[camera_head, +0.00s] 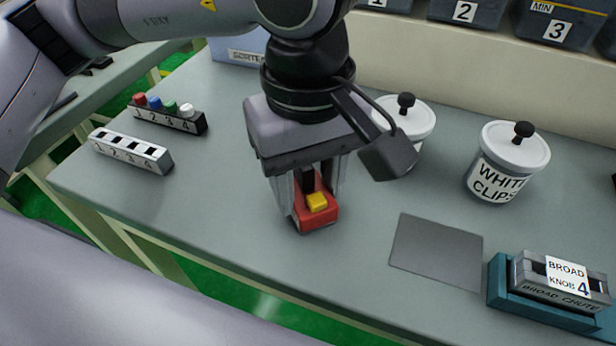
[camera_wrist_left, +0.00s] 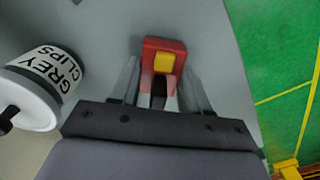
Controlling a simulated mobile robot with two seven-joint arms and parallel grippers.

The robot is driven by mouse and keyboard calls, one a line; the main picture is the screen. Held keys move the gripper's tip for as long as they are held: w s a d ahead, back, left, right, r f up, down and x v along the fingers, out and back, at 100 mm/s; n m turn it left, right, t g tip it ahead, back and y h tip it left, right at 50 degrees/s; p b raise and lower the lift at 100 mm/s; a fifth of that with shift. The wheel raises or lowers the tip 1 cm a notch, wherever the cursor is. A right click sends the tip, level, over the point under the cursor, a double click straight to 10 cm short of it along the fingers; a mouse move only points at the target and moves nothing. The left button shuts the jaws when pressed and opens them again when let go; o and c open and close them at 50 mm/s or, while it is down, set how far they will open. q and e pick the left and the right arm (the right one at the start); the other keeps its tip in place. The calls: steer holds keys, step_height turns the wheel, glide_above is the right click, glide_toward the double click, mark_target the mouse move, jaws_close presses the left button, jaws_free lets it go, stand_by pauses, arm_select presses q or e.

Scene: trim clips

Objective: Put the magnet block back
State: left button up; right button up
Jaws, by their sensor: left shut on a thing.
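The magnet block (camera_head: 318,216) is red with a yellow raised square on it. My left gripper (camera_head: 310,195) points down over the table and is shut on the block, with a finger on each side. In the left wrist view the block (camera_wrist_left: 164,48) shows between the fingers (camera_wrist_left: 160,85), with pale parts toward the palm. The block is at or just above the table top; I cannot tell whether it touches. My right gripper is not in view.
A grey mat (camera_head: 437,252) lies right of the block. A teal holder (camera_head: 540,308) with a broad knob box (camera_head: 562,278) is at lower right. Two lidded jars, including white clips (camera_head: 497,180), stand behind. Two numbered racks (camera_head: 130,152) (camera_head: 168,118) stand at left.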

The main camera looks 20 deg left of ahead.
mark_target(308, 170)
arm_select(q)
steer(key=shift+f+b, duration=0.2)
steer(key=shift+b, duration=0.1)
steer(key=o, duration=1.3)
steer(key=shift+r, duration=0.1)
steer(key=shift+r+p, duration=0.3)
steer(key=shift+p, duration=0.15)
step_height(308, 170, up, 11)
steer(key=shift+f+p, duration=0.1)
steer(key=shift+p, duration=0.5)
steer(key=shift+r, duration=0.5)
